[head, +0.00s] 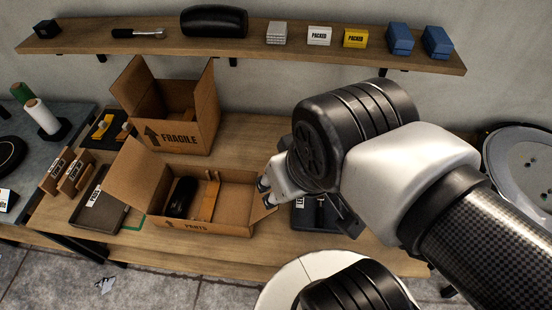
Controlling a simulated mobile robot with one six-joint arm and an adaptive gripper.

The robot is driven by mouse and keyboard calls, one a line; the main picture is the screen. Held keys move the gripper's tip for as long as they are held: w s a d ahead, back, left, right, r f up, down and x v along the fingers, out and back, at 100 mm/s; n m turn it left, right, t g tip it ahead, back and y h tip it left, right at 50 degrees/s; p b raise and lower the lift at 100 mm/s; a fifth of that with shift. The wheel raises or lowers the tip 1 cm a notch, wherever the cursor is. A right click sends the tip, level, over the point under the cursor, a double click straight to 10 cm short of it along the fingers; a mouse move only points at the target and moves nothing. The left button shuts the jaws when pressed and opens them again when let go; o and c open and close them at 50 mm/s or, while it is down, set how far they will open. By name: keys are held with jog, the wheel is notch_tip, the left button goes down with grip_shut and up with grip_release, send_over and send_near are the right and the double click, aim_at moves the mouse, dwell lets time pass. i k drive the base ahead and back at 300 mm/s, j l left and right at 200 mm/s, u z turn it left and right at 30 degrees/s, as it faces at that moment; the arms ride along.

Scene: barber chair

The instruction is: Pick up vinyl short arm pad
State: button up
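A small black pad (183,196), which looks like the vinyl short arm pad, lies inside the left part of the open cardboard box marked PARTS (232,231). A tan, bent piece (210,196) lies beside it in the same box. My gripper (265,192) is at the right edge of this box, to the right of the pad and apart from it. Its two fingertips show with a gap between them, and nothing is seen between them. My arm's wrist hides part of the area behind the gripper.
A taller open box marked FRAGILE (180,138) stands behind. A larger black cushion (214,21) sits on the wall shelf (180,48) among small boxes. A dark tray (98,213) lies left of the PARTS box. A dark tray with tools (305,215) lies right, partly hidden.

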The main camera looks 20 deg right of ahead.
aim_at(178, 205)
jog(key=i+j+z, duration=0.15)
jog(key=j, duration=0.45)
jog(key=i+j+z, duration=0.1)
jog(key=j, duration=0.5)
jog(key=i+j+z, duration=0.15)
jog(key=j, duration=0.45)
jog(key=j+z, duration=0.1)
jog(key=j, duration=0.5)
jog(key=i, duration=0.05)
